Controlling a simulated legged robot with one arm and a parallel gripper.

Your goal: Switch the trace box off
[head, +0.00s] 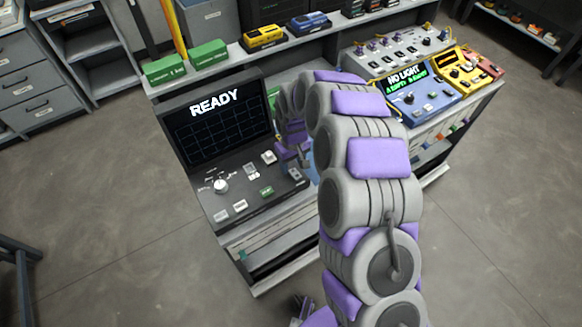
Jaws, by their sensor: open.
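The dark box with a grid screen reading READY (215,108), which looks like the trace box, stands on the left part of the bench. Its sloped panel (203,200) carries a round knob (220,186), several small switches and buttons, and a green key (266,192). A small switch plate (295,174) sits at the panel's right edge. My gripper (288,156) is open, over or beside the panel's upper right, close to that plate. Contact cannot be told. My arm hides the bench to the right of the box.
A blue box reading NO LIGHT (420,98), a yellow box (458,72) and a red box (482,66) stand right of my arm. A grey panel with knobs (398,50) is behind them. Green cases (165,69) and yellow and blue devices line the back shelf. Open floor lies left and right.

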